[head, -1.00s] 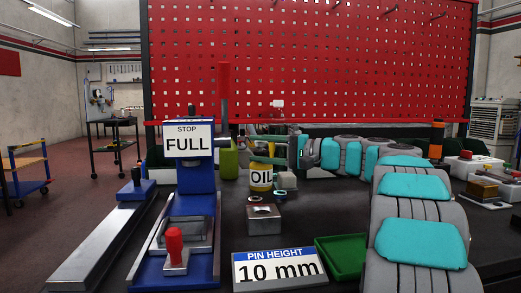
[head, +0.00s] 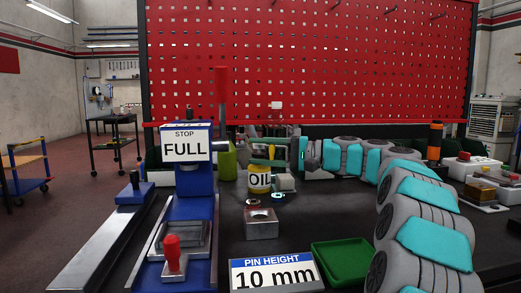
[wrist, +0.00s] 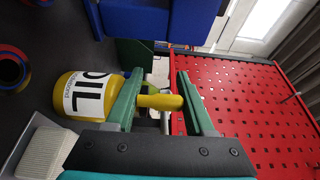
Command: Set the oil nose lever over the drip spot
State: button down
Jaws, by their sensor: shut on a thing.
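The oil can (head: 259,183) is yellow with a white OIL label and stands on the dark table behind the metal block. In the wrist view the can (wrist: 66,95) lies sideways in the picture, and its yellow nose lever (wrist: 160,102) reaches between my green fingers. My gripper (wrist: 163,103) is shut on this nose lever; the exact contact is partly hidden. In the head view my gripper (head: 270,156) is at the top of the can. I cannot make out a marked drip spot for certain.
A metal block with a hole (head: 262,223) stands in front of the can. A blue press with a FULL sign (head: 185,145) is at left, a PIN HEIGHT sign (head: 277,273) and green tray (head: 341,262) in front. A red pegboard (head: 310,65) rises behind.

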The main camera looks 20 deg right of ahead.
jog(key=shift+s+r, duration=0.1)
jog(key=shift+r, duration=0.25)
jog(key=c, duration=0.6)
grip_release()
jog(key=shift+o, duration=0.2)
jog(key=shift+f, duration=0.2)
jog(key=v, duration=0.7)
jog(key=shift+s+d+b, duration=0.15)
jog(key=shift+d+b, duration=0.15)
jog(key=shift+d, duration=0.05)
